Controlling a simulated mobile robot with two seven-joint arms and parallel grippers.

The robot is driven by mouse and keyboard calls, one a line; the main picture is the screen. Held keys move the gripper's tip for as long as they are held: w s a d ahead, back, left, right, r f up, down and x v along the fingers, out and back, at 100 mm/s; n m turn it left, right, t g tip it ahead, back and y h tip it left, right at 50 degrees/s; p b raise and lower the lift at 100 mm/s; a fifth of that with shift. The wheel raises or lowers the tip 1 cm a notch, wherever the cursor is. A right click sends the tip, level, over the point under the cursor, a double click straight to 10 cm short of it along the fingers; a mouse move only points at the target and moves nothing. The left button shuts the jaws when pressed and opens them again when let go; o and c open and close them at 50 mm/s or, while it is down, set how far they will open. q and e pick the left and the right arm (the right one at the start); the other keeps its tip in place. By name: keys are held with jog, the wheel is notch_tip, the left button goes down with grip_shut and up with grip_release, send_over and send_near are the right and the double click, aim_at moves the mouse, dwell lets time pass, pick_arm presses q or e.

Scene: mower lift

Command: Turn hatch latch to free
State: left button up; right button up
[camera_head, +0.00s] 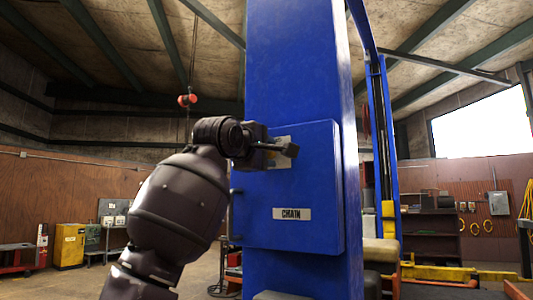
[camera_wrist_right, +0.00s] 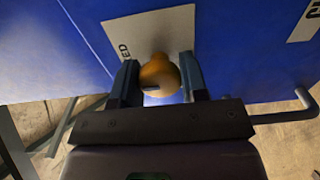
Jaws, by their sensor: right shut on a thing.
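The blue hatch (camera_head: 300,190) is closed on the front of a tall blue column and bears a "CHAIN" label (camera_head: 291,214). Its latch shows in the right wrist view as a rounded, brass-orange knob (camera_wrist_right: 160,74) in front of a pale plate (camera_wrist_right: 150,33), where the letters "ED" can be read. My right gripper (camera_head: 274,148) is at the upper part of the hatch. In the right wrist view my right gripper's two fingers (camera_wrist_right: 160,84) are on either side of the knob, shut on it. In the head view the gripper mostly hides the latch. My left gripper is not in view.
The blue column (camera_head: 295,60) rises beside my right arm. A dark bar handle (camera_head: 234,214) stands out at the hatch's left edge. A yellow cabinet (camera_head: 69,246) is at the far left, and a shelf (camera_head: 430,235) stands behind at right. The floor at left is partly open.

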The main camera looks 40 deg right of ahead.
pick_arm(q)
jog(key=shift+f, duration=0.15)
pick_arm(e)
jog(key=shift+f+n, duration=0.1)
jog(key=shift+n, duration=0.2)
jog(key=shift+n+b, duration=0.9)
jog(key=n+b, duration=0.2)
jog(key=n, duration=0.2)
jog(key=shift+n, duration=0.3)
jog(key=n+b, duration=0.1)
jog(key=n, duration=0.7)
jog(key=shift+n, duration=1.1)
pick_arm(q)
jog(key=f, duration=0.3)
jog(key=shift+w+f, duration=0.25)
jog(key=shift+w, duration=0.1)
pick_arm(e)
jog(key=shift+n, duration=0.3)
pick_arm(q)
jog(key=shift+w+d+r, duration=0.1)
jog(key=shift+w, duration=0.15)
